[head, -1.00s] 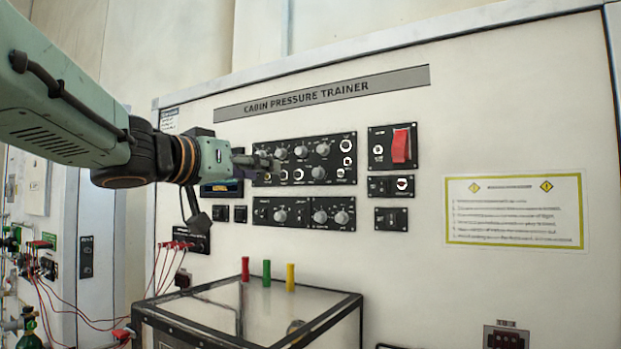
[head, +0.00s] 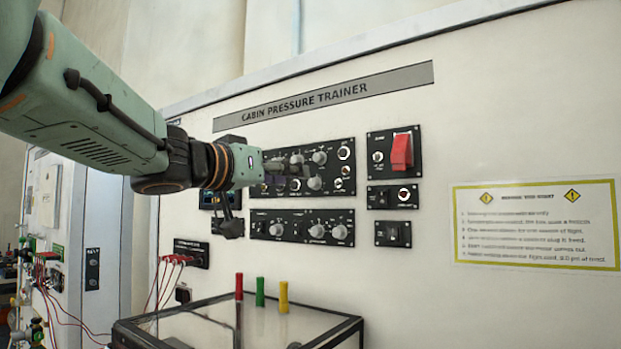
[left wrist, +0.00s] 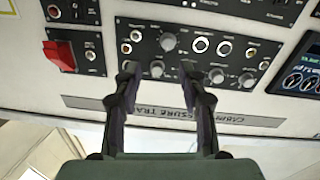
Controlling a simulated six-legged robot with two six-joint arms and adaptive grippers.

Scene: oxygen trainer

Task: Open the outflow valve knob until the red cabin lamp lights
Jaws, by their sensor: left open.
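The upper black panel (head: 343,150) carries several grey knobs and round indicators; its labels are too small to read, so I cannot tell which knob is the outflow valve. My left gripper (head: 292,169) is open and empty in front of this panel. In the left wrist view, which is upside down, the left gripper's fingertips (left wrist: 159,70) stand apart on either side of a small knob (left wrist: 157,69). A larger knob (left wrist: 168,42) lies just beyond them. I cannot tell whether the fingers touch the panel. A small indicator (head: 404,194) looks reddish; whether it is lit is unclear.
A red guarded switch (head: 402,152) is right of the knobs. A lower panel (head: 302,227) has more knobs. A glass-topped case (head: 215,322) stands below, with red, green and yellow pegs above it. A notice (head: 537,224) is at right.

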